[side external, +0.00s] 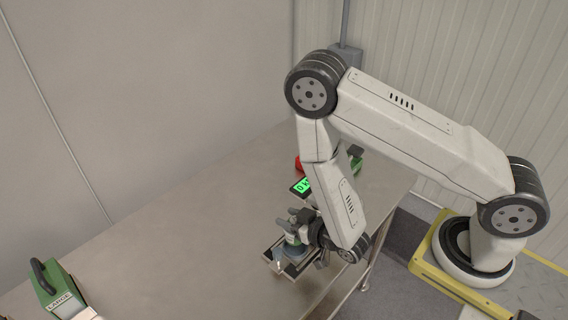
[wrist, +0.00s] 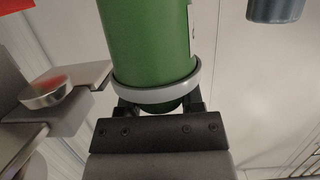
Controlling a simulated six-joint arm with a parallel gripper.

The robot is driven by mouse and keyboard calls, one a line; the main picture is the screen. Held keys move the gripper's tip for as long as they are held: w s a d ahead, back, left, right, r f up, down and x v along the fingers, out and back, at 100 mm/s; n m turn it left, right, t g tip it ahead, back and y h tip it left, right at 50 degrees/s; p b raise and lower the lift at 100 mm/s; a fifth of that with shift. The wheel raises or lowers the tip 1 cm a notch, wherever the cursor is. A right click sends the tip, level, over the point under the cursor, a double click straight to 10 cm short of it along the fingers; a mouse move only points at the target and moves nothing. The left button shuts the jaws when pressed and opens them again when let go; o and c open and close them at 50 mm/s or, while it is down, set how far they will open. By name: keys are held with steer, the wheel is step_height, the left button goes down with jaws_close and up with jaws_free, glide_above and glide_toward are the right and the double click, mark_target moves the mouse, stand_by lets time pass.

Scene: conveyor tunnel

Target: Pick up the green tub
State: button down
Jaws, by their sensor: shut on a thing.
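The green tub (wrist: 148,45) fills the upper middle of the wrist view, a green cylinder with a pale grey rim band and a bit of white label at its right edge. My gripper (wrist: 158,107) is shut on it, with a dark finger at each side of its near end. In the side external view my gripper (side external: 299,222) is low over the table's front edge, with the tub (side external: 292,238) in it, small and partly hidden. A small dark-edged platform (side external: 270,254) is right beneath; I cannot tell whether the tub touches it.
A scale display (side external: 302,186) glows green behind my gripper, near a red object (side external: 298,164). Another green object (side external: 356,163) is partly hidden behind my arm. A green case marked LARGE (side external: 56,291) stands at the lower left. The table (side external: 170,235) between is clear.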

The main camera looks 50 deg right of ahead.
steer(key=shift+r, duration=2.95)
steer(key=c, duration=0.9)
jaws_free()
jaws_close()
steer(key=shift+w+r, duration=0.1)
